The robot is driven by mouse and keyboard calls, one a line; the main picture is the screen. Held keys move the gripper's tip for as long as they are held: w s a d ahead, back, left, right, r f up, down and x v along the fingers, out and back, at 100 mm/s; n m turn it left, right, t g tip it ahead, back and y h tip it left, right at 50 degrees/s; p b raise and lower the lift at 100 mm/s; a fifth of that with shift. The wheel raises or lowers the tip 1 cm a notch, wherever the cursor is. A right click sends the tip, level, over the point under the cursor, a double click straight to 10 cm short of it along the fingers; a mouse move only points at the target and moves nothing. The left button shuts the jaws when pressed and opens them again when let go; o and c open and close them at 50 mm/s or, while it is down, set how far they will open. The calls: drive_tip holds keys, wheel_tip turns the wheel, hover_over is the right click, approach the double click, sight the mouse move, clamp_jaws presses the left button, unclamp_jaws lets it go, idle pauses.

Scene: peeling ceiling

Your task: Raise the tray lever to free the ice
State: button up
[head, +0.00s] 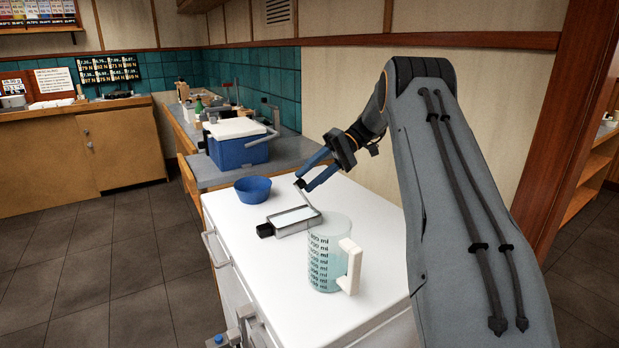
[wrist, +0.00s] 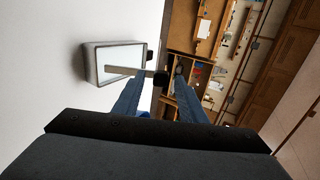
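The ice tray (head: 297,221) is a small grey metal tray with a pale, flat filling, lying on the white worktop. Its thin grey lever (head: 311,200) rises at a slant from the tray's right end to a dark knob (head: 299,183) above the tray. My gripper (head: 302,180) has its two blue fingers apart, one on each side of the knob. In the wrist view the tray (wrist: 90,66) is left of the fingers, and the knob (wrist: 162,79) shows between the open fingers (wrist: 160,76). I cannot tell whether either finger touches the knob.
A measuring jug (head: 322,262) with a white handle stands in front of the tray, near my arm. A blue bowl (head: 253,191) stands behind the tray at left. A blue cooler (head: 237,151) with a white lid is farther back.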

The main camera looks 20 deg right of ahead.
drive_tip(key=b+v, duration=0.2)
drive_tip(key=v, duration=0.5)
drive_tip(key=shift+d+r, duration=0.2)
drive_tip(key=shift+d, duration=0.1)
idle(0.4)
